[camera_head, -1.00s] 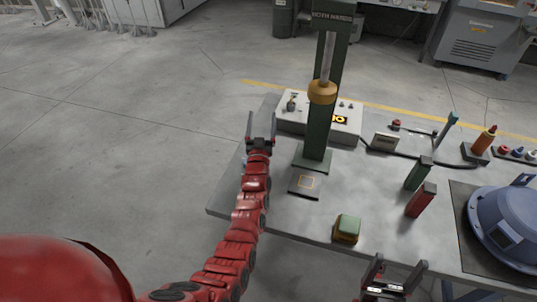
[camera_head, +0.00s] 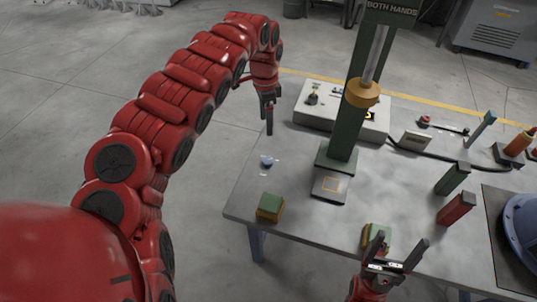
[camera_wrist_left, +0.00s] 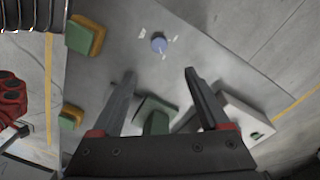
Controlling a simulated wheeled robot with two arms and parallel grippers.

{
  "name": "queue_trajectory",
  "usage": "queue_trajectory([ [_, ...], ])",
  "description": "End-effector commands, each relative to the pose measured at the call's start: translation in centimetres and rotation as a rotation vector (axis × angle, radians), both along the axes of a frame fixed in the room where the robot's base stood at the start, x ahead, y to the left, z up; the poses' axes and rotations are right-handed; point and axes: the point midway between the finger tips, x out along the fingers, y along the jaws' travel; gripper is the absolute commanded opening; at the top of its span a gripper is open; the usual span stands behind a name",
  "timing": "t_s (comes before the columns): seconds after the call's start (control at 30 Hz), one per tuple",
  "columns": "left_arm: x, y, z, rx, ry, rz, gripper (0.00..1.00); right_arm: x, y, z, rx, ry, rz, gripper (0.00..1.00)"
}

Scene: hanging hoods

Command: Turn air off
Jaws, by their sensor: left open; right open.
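A small blue round knob (camera_head: 267,161) sits on the table top (camera_head: 285,225) with small white marks around it. It also shows in the left wrist view (camera_wrist_left: 159,44), beyond and between the fingertips. A white control box (camera_head: 305,111) stands at the table's back left and carries a small upright lever or switch (camera_head: 313,97). I cannot tell from labels which part controls the air. My left gripper (camera_head: 269,128) points down, open and empty, in front of the box's left end and behind the blue knob. It also shows in the left wrist view (camera_wrist_left: 157,76). My right gripper (camera_head: 404,248) is open and empty at the table's front edge.
A green press column (camera_head: 352,135) with a yellow collar (camera_head: 362,94) stands mid-table. Green-and-yellow blocks (camera_head: 270,207) (camera_head: 376,237) sit near the front edge. Green (camera_head: 452,179) and red (camera_head: 456,208) upright blocks stand to the right. The table around the blue knob is clear.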

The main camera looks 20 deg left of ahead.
Motion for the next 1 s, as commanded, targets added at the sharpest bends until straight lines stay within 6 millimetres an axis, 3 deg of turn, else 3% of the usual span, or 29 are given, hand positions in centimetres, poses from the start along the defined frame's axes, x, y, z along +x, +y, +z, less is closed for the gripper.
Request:
queue_trajectory([
  [0.17, -0.4, -0.1, -2.0, 0.001, 0.011, -0.002, 0.79, 0.0, 0.0, 0.8, 0.000, 0.000, 0.000, 0.80],
  [0.6, -0.9, -0.6, -12.0, -0.003, 0.009, -0.003, 0.79, 0.0, 0.0, 2.9, 0.000, 0.000, 0.000, 0.80],
  [0.8, -0.9, -0.7, -15.1, -0.003, 0.002, -0.002, 0.79, 0.0, 0.0, 3.2, 0.000, 0.000, 0.000, 0.80],
  [1.0, -0.9, -0.6, -16.7, -0.001, -0.001, -0.001, 0.79, 0.0, 0.0, 3.2, 0.000, 0.000, 0.000, 0.80],
])
